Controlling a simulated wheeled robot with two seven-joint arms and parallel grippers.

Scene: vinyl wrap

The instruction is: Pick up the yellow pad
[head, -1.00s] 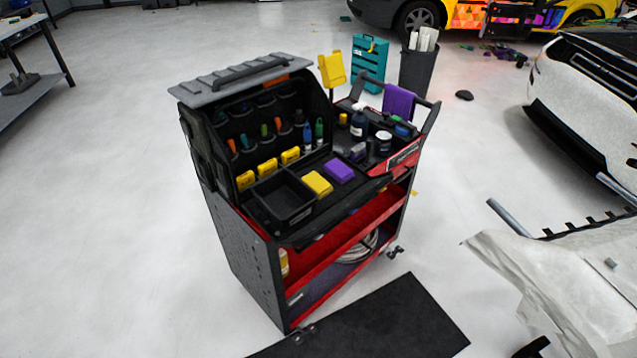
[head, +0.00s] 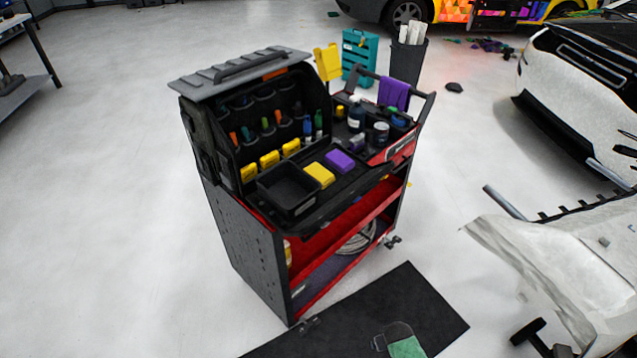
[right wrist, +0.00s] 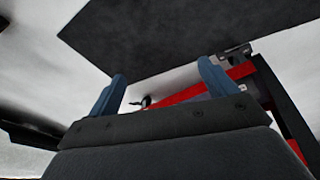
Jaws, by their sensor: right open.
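The yellow pad (head: 320,175) lies flat on the cart's black top, between a black open bin (head: 289,196) and a purple pad (head: 340,161). Nothing covers it in the head view. My right gripper (right wrist: 162,72) shows in the right wrist view with its two blue fingers spread and nothing between them. The dark mat and the cart's red shelf edge lie beyond the fingers; the yellow pad is not in that view. My left gripper is not in view.
The cart (head: 240,240) has a raised tool panel with bottles and several yellow blocks. A black mat (head: 440,310) lies in front. A dark and green item (head: 404,345), unclear what, shows at the bottom edge. A white-covered panel (head: 540,250) stands at right.

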